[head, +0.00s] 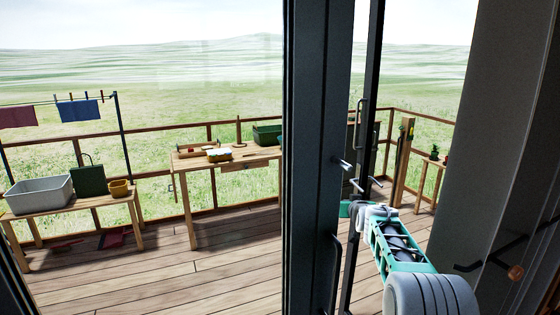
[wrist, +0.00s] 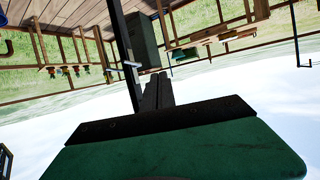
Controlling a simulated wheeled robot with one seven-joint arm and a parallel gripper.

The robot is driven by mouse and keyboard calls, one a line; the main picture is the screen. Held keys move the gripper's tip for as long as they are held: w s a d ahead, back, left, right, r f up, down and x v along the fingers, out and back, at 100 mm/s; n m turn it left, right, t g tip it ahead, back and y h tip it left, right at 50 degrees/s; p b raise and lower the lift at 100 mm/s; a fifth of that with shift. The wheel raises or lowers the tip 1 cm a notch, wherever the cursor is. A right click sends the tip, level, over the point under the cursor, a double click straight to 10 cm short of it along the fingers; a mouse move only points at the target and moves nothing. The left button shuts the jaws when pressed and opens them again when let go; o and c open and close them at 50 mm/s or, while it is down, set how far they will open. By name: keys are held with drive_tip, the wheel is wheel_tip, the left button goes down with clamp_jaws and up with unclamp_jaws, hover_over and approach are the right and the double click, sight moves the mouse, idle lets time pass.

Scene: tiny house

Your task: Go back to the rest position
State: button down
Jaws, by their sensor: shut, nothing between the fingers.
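My arm reaches from the lower right of the head view toward the glass door. My gripper (head: 347,209) is at its far end, close to the dark door frame (head: 315,150); its fingers cannot be made out there. In the wrist view, which is upside down, the two dark fingers (wrist: 159,77) lie together past the green gripper body. They are shut with nothing between them. A dark upright post shows just beside the fingers in the wrist view; I cannot tell whether they touch.
A dark vertical handle (head: 335,270) is low on the door frame. A wall with a dark hook (head: 485,262) stands right of my arm. Outside, a wooden deck (head: 215,270) holds a workbench (head: 262,157) and a low bench (head: 85,204) with a grey tub (head: 38,194). Open deck lies between.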

drive_tip(key=s+f+g, duration=1)
drive_tip(key=s+f, duration=1.1)
drive_tip(key=f, duration=0.3)
drive_tip(key=s+a+r+m+g, duration=0.1)
drive_tip(key=s+a+r+g, duration=0.15)
drive_tip(key=s, duration=1.15)
drive_tip(key=s+a+r+g, duration=0.1)
drive_tip(key=s+a+g, duration=0.15)
drive_tip(key=s, duration=1.25)
wheel_tip(320, 180, up, 11)
drive_tip(key=s+a+n+t, duration=0.1)
drive_tip(key=a+t, duration=0.1)
drive_tip(key=t, duration=0.2)
drive_tip(key=shift+s+a, duration=0.3)
drive_tip(key=shift+a, duration=0.05)
